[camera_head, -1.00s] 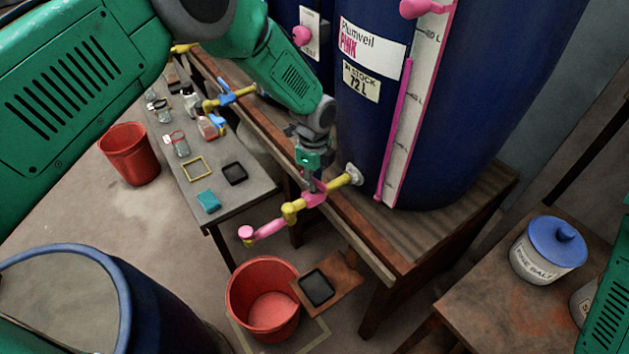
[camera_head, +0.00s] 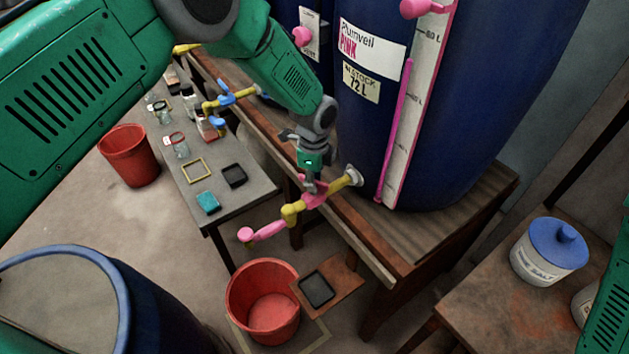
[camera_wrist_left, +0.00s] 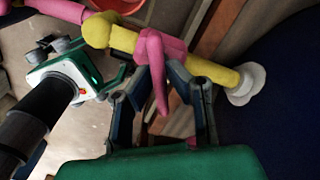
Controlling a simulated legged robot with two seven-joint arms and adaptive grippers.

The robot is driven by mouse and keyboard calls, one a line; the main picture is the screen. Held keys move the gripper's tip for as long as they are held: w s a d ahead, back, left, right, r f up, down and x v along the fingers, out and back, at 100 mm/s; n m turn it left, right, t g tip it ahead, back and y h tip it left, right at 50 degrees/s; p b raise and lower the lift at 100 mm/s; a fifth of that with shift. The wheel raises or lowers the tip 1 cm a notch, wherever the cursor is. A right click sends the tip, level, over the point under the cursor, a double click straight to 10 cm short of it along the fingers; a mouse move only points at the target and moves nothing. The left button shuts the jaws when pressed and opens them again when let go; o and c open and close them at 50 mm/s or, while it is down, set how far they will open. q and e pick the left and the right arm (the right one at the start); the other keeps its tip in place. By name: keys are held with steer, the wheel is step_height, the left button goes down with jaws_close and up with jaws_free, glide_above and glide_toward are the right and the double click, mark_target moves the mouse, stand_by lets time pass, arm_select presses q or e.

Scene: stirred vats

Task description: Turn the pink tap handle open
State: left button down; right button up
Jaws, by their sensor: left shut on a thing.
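The pink tap handle (camera_head: 315,197) sits on a yellow tap pipe (camera_head: 292,212) at the foot of the blue Plumveil Pink vat (camera_head: 372,130). My left gripper (camera_head: 314,184) reaches down from above and is shut on the handle. In the left wrist view the handle's pink lever (camera_wrist_left: 159,88) lies between my two fingers, and the yellow pipe (camera_wrist_left: 122,38) passes just beyond them. The fingers partly hide the handle in the head view. A pink spout (camera_head: 264,232) ends the pipe at left.
A red bucket (camera_head: 262,298) stands on the floor below the spout. A blue tap (camera_head: 226,97) and a grey bench (camera_head: 225,204) with small items lie to the left. A side table (camera_head: 478,300) with a salt jar (camera_head: 549,252) is at right.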

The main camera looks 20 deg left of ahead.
arm_select(q)
steer(key=shift+w+a+r, duration=0.1)
steer(key=shift+w+r, duration=0.1)
steer(key=shift+w, duration=0.1)
stand_by(0.4)
steer(key=c, duration=1.7)
jaws_free()
steer(key=shift+o, duration=0.7)
steer(key=shift+s+f, duration=0.1)
step_height(320, 180, up, 12)
